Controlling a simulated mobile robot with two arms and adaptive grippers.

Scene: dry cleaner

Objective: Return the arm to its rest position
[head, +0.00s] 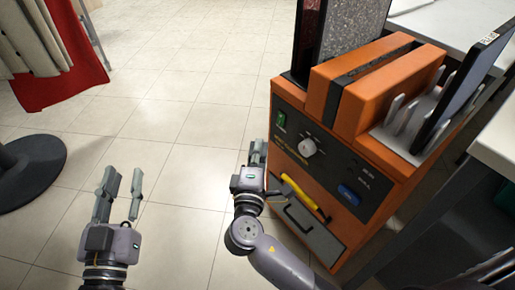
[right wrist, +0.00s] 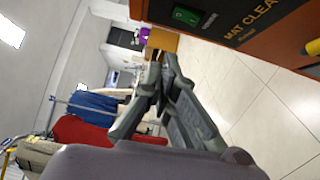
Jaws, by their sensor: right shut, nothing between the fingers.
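My left gripper (head: 119,189) is open and empty over the tiled floor at the lower left of the head view. My right gripper (head: 258,148) is beside the front of an orange machine, near its left edge in the head view. In the right wrist view, the fingers of my right gripper (right wrist: 161,66) come together with nothing between them. I cannot tell from these views whether it touches the machine.
The orange mat cleaning machine (head: 375,165) stands close at the right, with a knob, green switch and yellow handle. A dark panel (head: 463,92) stands in its rack. A round black base (head: 30,165) and red cloth (head: 75,65) are at left. The middle floor is clear.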

